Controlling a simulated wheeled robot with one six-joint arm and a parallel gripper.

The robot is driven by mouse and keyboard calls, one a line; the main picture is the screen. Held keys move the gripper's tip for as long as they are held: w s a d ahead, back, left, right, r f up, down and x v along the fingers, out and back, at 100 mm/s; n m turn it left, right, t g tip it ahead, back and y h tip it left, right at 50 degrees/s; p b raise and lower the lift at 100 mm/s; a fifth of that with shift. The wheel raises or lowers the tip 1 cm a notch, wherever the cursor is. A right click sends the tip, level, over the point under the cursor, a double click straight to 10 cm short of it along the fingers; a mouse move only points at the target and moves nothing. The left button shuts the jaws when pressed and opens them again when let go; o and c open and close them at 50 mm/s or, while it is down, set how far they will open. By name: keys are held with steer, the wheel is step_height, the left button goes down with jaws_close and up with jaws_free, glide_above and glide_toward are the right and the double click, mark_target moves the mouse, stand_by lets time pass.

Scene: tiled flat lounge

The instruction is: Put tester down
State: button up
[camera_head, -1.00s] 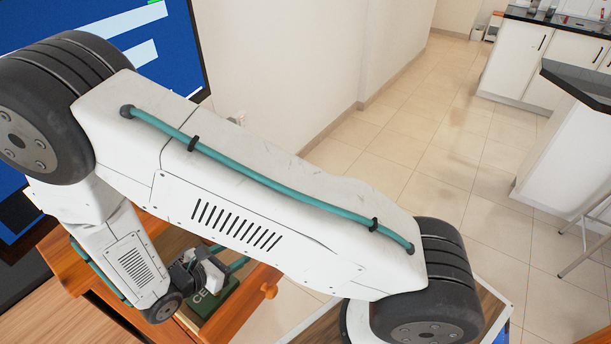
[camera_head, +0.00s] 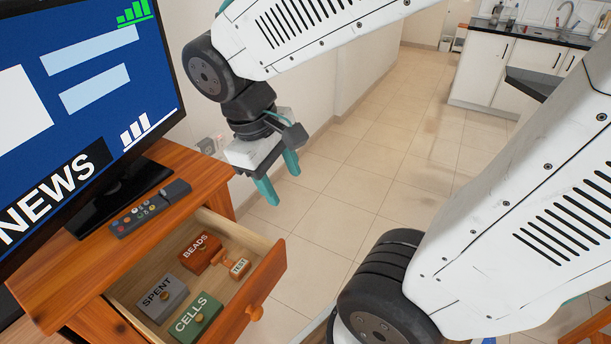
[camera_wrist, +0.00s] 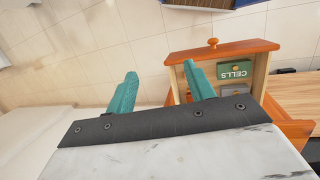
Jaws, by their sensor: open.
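The tester (camera_head: 236,264), a small orange block with a pale label reading TEST, lies in the open drawer (camera_head: 262,284), at its right side next to the red BEADS box (camera_head: 200,252). My gripper (camera_head: 279,193) is open and empty, with teal fingers. It hangs in the air above and beyond the drawer, apart from the tester. In the wrist view my gripper (camera_wrist: 160,88) shows its two fingers spread, with the drawer (camera_wrist: 222,49) beyond. The tester cannot be made out there.
A grey SPENT box (camera_head: 162,297) and a green CELLS box (camera_head: 196,318) also lie in the drawer. A remote (camera_head: 150,208) rests on the wooden cabinet top before the television (camera_head: 80,110). Tiled floor (camera_head: 345,185) is clear to the right.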

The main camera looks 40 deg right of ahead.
steer(key=s+r+m+t+y, duration=0.2)
steer(key=s+r+m+y, duration=0.1)
steer(key=s, duration=0.3)
steer(key=shift+s+r+t, duration=0.15)
steer(key=shift+r+t, duration=0.2)
steer(key=shift+t, duration=0.05)
steer(key=shift+a, duration=0.1)
stand_by(1.6)
